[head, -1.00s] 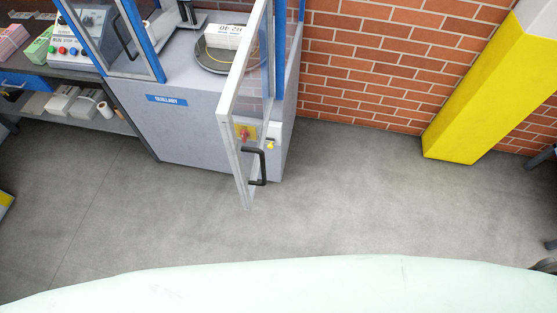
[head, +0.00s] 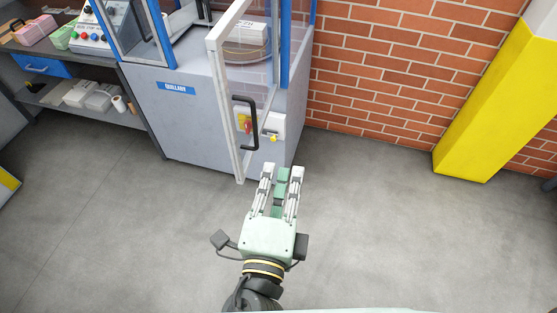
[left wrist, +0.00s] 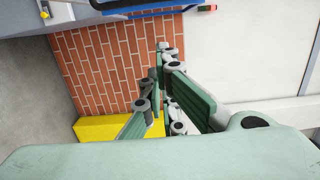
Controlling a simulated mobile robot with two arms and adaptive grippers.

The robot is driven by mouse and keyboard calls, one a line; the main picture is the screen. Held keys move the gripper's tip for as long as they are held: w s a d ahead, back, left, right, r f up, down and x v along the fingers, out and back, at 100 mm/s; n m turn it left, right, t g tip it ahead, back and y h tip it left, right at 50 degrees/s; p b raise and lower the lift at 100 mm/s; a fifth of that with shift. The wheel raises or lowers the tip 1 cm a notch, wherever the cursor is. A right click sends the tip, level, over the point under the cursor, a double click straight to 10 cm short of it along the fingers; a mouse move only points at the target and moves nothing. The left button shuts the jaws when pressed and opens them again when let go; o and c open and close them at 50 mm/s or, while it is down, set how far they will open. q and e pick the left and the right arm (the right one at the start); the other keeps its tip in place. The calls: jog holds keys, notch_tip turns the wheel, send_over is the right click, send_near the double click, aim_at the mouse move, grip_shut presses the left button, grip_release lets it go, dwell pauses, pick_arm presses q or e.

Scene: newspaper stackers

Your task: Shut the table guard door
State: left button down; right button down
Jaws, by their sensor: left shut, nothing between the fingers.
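The guard door (head: 222,98) is a clear panel in a pale metal frame on a grey cabinet. It stands open, swung out from the blue-posted guard toward me. Its black handle (head: 254,123) is on the free-edge side. My left gripper (head: 281,172) is shut and empty, just right of and below the door's lower part, fingers pointing away from me. It appears apart from the door and handle; the depth gap is hard to judge. In the left wrist view its green-padded fingers (left wrist: 164,75) show against brick. My right gripper is not in view.
The grey cabinet (head: 190,125) carries a round turntable with a stack on it. A yellow column (head: 490,100) stands right by the brick wall (head: 385,75). The floor (head: 370,220) around the gripper is clear.

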pick_arm(q)
jog(key=w+a+p, duration=0.1)
jog(key=w+p, duration=0.4)
jog(key=w, duration=0.6)
jog(key=shift+a, duration=0.35)
jog(key=shift+w+f, duration=0.1)
